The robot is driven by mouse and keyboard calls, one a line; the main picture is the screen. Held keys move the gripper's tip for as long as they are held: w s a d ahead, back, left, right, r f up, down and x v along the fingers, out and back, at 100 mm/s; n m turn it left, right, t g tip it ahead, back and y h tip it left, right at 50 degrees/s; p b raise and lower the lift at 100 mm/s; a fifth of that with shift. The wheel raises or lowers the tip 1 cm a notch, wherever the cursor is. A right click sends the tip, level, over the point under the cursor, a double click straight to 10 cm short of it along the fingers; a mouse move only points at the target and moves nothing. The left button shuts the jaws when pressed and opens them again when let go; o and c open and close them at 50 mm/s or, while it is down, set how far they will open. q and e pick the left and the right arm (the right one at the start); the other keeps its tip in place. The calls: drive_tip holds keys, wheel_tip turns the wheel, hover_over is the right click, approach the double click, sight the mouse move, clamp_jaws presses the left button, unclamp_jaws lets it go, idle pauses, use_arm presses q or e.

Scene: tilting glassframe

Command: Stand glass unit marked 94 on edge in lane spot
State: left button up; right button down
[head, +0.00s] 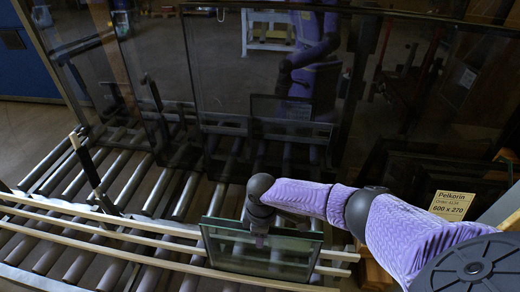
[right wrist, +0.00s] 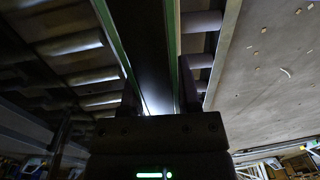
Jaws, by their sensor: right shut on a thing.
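A small glass unit (head: 285,262) with pale green edges is at the lower middle of the head view, over the wooden slats and rollers. It is roughly on edge, facing me. I cannot tell whether its lower edge rests on anything, and no number is readable on it. My right gripper (head: 260,238) is shut on its upper part. In the right wrist view the fingers (right wrist: 160,95) stand either side of the unit, whose green edges (right wrist: 117,50) run away from the camera. My left gripper is not in view. I cannot make out the lane spot.
A roller conveyor (head: 128,180) lies at left, with long pale wooden slats (head: 100,228) across its front. Large dark glass panes (head: 220,75) stand behind and reflect my body. A cream card (head: 452,205) reading "Pelkorin" and "600 x 270" is at right, beside wooden framing.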

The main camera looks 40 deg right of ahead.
idle(0.4)
drive_tip(key=shift+f, duration=0.4)
idle(0.5)
drive_tip(key=shift+c, duration=2.1)
unclamp_jaws()
drive_tip(key=shift+o, duration=0.9)
